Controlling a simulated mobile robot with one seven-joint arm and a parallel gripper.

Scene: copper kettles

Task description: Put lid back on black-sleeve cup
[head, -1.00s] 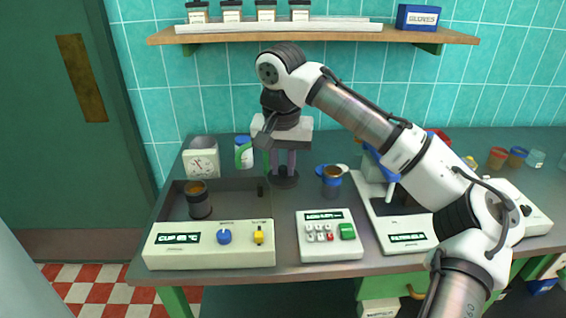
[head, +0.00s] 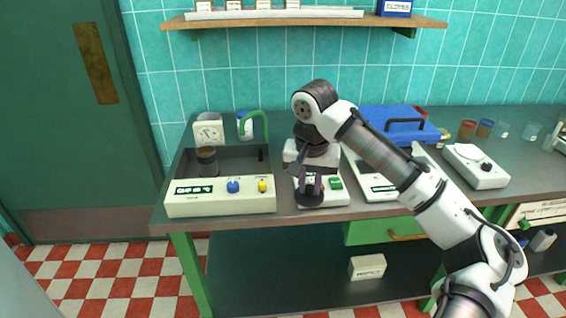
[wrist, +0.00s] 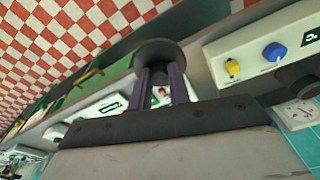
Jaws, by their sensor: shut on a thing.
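The black-sleeve cup (head: 207,160) stands upright inside the grey basin at the left of the counter, with its top uncovered. A dark part at the right of the wrist view (wrist: 298,75) may be this cup. My gripper (head: 312,184) is shut on a dark round lid (head: 309,200). The lid is held below the fingers, over the front of the keypad box, to the right of the cup and apart from it. In the wrist view the lid (wrist: 160,52) sits at the tips of the two purple fingers.
The basin's front panel (head: 220,200) carries a blue and a yellow knob. A green curved spout (head: 254,117) rises behind the basin. The keypad box (head: 337,190) lies beneath my gripper. A blue box lid (head: 392,128) and a white scale (head: 475,165) stand to the right.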

